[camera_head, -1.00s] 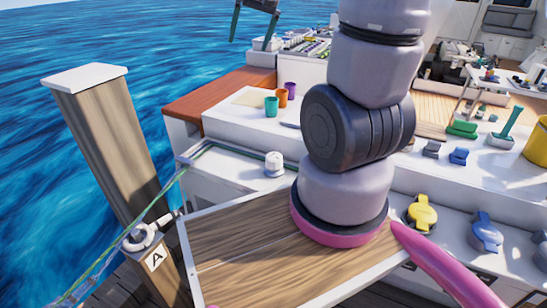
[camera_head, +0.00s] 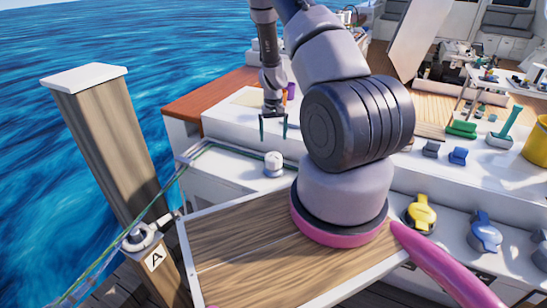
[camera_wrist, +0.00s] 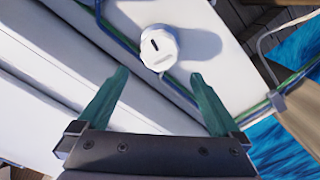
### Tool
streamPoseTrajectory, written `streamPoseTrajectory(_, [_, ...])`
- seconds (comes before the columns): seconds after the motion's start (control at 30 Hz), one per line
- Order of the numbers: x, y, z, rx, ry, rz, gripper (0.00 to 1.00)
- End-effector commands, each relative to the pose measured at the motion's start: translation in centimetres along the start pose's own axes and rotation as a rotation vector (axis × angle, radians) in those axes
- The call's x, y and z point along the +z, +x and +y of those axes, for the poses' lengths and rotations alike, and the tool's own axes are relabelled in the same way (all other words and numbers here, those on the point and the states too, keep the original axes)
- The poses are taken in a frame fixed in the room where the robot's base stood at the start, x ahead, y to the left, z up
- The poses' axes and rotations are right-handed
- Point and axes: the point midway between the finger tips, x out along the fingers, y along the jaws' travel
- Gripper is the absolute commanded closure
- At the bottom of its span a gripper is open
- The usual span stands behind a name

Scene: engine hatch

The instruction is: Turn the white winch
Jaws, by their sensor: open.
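The white winch (camera_head: 274,163) stands on the boat's white side deck, left of my arm's base in the head view. In the wrist view the winch (camera_wrist: 159,47) shows from above as a round white knob with a ridged edge and a dark slot on top. My gripper (camera_head: 273,128) hangs fingers down, above and slightly behind the winch in the head view. In the wrist view my gripper (camera_wrist: 160,100) has its two green fingers wide apart. The winch lies beyond the fingertips, and nothing is between them.
A green rope (camera_head: 225,147) runs along the deck edge past the winch to a post cleat (camera_head: 142,236) marked A. A wooden post (camera_head: 102,130) stands at left by the water. Yellow (camera_head: 421,213) and blue (camera_head: 486,232) knobs sit right of my arm base.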

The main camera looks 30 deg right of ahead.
Motion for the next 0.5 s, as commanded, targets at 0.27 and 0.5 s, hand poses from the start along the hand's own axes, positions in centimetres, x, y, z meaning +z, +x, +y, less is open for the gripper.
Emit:
streamPoseTrajectory(0.27, [0.1, 3.9, 0.2, 0.002, -0.001, -0.004, 0.0])
streamPoseTrajectory(0.5, [0.1, 8.3, 0.1, 0.002, -0.001, -0.003, 0.0])
